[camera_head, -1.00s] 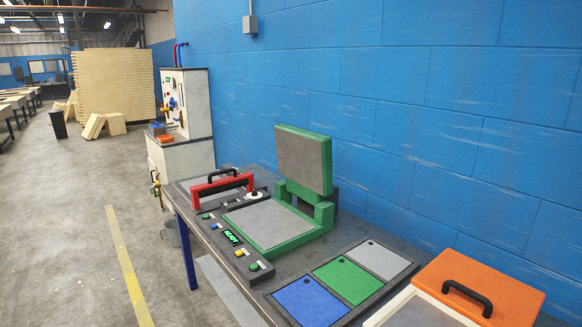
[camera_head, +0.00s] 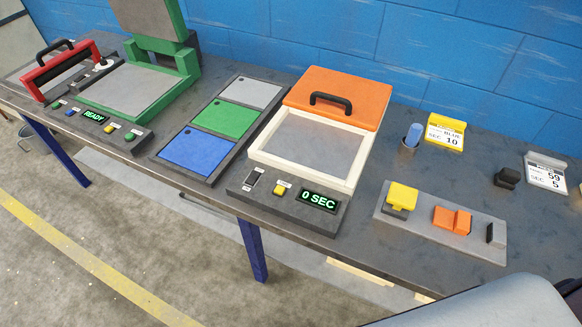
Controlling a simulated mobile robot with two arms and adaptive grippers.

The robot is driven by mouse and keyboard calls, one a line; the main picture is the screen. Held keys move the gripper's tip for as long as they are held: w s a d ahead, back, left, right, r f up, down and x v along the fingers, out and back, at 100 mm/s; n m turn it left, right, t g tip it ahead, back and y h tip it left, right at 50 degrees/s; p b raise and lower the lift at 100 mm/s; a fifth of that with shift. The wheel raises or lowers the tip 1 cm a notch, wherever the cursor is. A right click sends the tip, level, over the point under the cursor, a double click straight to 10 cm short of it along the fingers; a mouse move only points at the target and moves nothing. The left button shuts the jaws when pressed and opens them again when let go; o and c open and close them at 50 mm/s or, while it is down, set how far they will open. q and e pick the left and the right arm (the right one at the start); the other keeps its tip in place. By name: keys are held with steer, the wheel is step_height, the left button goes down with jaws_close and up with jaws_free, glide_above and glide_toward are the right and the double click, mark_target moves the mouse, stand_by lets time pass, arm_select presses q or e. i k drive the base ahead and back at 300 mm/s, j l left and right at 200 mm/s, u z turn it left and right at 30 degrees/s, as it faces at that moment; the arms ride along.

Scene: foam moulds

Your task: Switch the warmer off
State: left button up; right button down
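A unit with an orange panel (camera_head: 344,90) and black handle at the back has a cream-framed grey bed (camera_head: 312,138) in front. I take it to be the warmer, though no readable label confirms it. Its dark front panel carries a black switch (camera_head: 253,178), a yellow button (camera_head: 279,188) and a lit green display (camera_head: 319,201) reading "0 SEC". The switch's position is too small to tell. Another machine, the green press (camera_head: 148,98), stands open at the left, with a green display (camera_head: 94,117) reading "READY". Neither of my grippers is in view.
Blue, green and grey panels (camera_head: 226,121) lie between the two machines. To the right are a grey board (camera_head: 450,244) with yellow and orange blocks, a cup with a blue stick (camera_head: 412,138), and cards (camera_head: 445,133). A blue wall stands behind the bench.

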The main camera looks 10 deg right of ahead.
mark_target(253, 176)
steer(key=i+j+z, duration=0.1)
steer(key=z, duration=0.4)
steer(key=j+z, duration=0.3)
steer(key=z, duration=0.15)
steer(key=i+j+z, duration=0.1)
steer(key=j+z, duration=0.15)
steer(key=z, duration=0.25)
steer(key=j+z, duration=0.15)
steer(key=j, duration=0.45)
steer(key=j+z, duration=0.15)
steer(key=j, duration=0.5)
steer(key=k+j+z, duration=0.15)
steer(key=j, duration=0.45)
